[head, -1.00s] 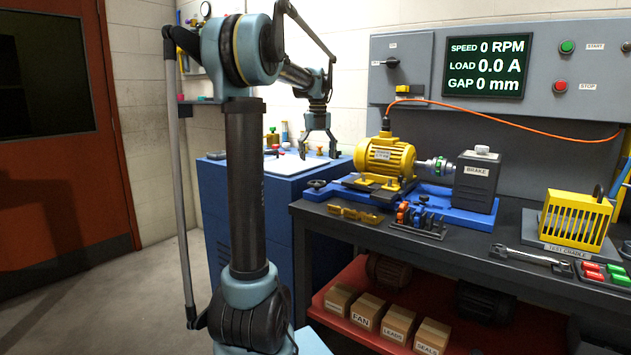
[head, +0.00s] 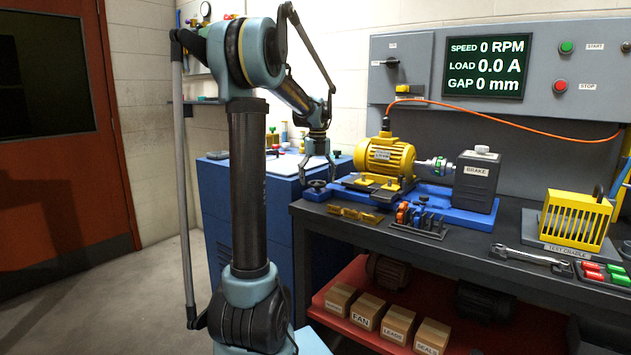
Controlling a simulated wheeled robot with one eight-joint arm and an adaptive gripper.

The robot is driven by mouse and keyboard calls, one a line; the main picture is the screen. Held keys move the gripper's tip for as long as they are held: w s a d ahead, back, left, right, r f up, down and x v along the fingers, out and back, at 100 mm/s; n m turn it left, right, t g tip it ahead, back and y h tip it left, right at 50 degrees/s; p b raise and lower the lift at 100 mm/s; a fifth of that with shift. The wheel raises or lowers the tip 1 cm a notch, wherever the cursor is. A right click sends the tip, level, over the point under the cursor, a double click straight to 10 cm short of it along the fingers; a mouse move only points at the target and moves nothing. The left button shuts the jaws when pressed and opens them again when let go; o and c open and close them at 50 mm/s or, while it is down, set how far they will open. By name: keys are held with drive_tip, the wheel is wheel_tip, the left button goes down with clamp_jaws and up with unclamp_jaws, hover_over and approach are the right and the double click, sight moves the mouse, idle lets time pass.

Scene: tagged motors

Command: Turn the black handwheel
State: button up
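The black handwheel (head: 317,187) sits at the left end of the blue test bed (head: 455,199), near the bench's left edge. My gripper (head: 317,177) points down right over the handwheel, with its two fingers apart and nothing held between them. The fingertips are at about the height of the wheel's top, one to each side in the picture. I cannot tell whether they touch it.
A yellow motor (head: 385,158) stands on the bed, coupled towards the grey brake box (head: 475,182). Brass pieces (head: 356,214) and a small tool rack (head: 420,219) lie in front. A blue cabinet (head: 262,215) stands behind to the left. The display (head: 486,66) reads GAP 0 mm.

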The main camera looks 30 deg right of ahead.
drive_tip(key=c, duration=0.9)
drive_tip(key=shift+n, duration=0.3)
